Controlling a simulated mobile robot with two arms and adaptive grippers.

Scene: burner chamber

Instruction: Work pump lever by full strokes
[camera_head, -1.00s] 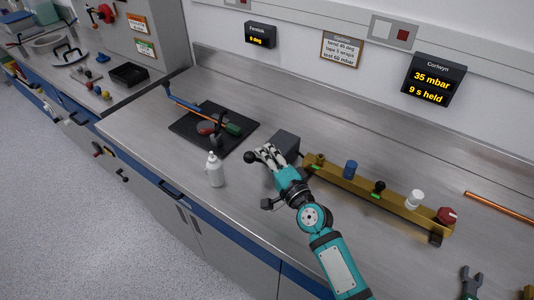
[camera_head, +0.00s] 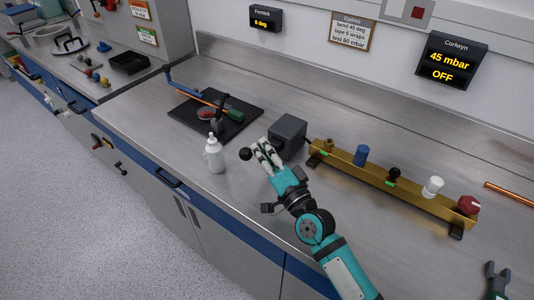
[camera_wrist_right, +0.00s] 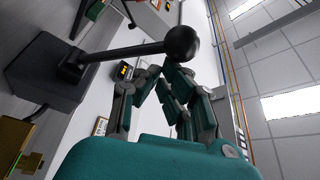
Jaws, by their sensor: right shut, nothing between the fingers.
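The pump is a dark grey box (camera_head: 288,136) on the bench, with a lever ending in a black ball knob (camera_head: 245,154). My right gripper (camera_head: 264,152) is shut and empty, its fingers right beside the knob at the front of the pump. In the right wrist view, the knob (camera_wrist_right: 182,43) and lever rod (camera_wrist_right: 120,52) stick out from the pump body (camera_wrist_right: 45,80), and the knob stands at the fingertips (camera_wrist_right: 160,78), outside them. Whether they touch it I cannot tell. The Corleyn display (camera_head: 450,67) reads 45 mbar and OFF. My left gripper is not in view.
A brass manifold (camera_head: 390,182) with several coloured fittings runs right of the pump. A white bottle (camera_head: 214,156) stands left of my right gripper. Behind it lies a black mat (camera_head: 240,105) with a bending tool. The bench front is clear between.

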